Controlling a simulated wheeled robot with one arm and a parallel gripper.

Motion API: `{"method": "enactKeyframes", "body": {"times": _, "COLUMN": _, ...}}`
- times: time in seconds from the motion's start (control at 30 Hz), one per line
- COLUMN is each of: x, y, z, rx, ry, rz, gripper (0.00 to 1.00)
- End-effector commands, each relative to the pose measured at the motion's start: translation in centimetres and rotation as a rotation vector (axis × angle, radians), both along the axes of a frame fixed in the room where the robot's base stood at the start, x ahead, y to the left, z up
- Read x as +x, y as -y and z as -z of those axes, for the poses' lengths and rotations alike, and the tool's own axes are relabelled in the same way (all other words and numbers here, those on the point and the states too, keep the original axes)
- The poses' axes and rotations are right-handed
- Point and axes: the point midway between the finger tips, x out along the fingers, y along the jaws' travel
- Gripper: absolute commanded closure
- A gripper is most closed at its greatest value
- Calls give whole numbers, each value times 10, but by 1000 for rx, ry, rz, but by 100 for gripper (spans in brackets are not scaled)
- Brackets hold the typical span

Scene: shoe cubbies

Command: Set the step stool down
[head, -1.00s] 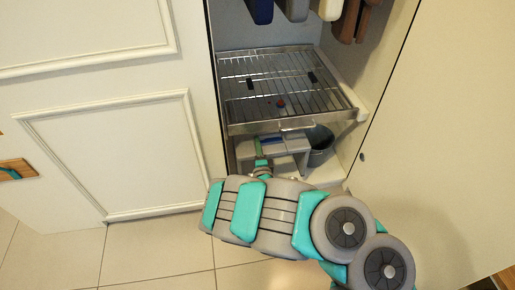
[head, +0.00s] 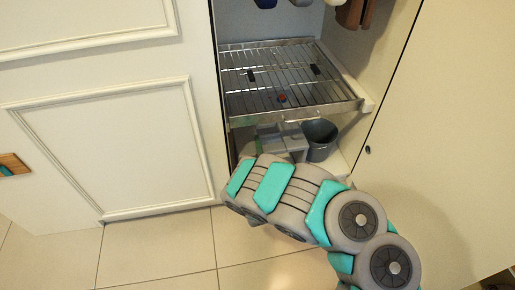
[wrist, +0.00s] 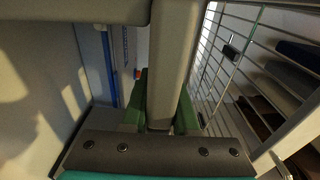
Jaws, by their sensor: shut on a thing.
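The grey step stool (head: 288,136) is in the bottom of the cupboard, below the wire rack, and my arm hides its lower part in the head view. In the wrist view a grey bar of the stool (wrist: 172,60) runs between the green fingers of my gripper (wrist: 160,115), which is shut on it. A wider grey part of the stool crosses the top of that view. My gripper is mostly hidden in the head view. I cannot tell whether the stool's feet touch the cupboard floor.
The wire rack (head: 280,80) is close above the stool, with a small red thing (head: 281,98) on it. A grey-blue bucket (head: 320,139) stands just right of the stool. The cupboard's white left panel (head: 110,150) and right panel (head: 440,130) bound the opening. Shoes hang above.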

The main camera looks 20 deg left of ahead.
Motion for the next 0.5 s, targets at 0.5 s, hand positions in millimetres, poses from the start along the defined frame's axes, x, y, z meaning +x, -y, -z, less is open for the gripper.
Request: {"method": "enactKeyframes", "body": {"times": 0.5, "x": 3, "y": -2, "z": 3, "rx": 1, "ry": 5, "rz": -3, "gripper": 100}}
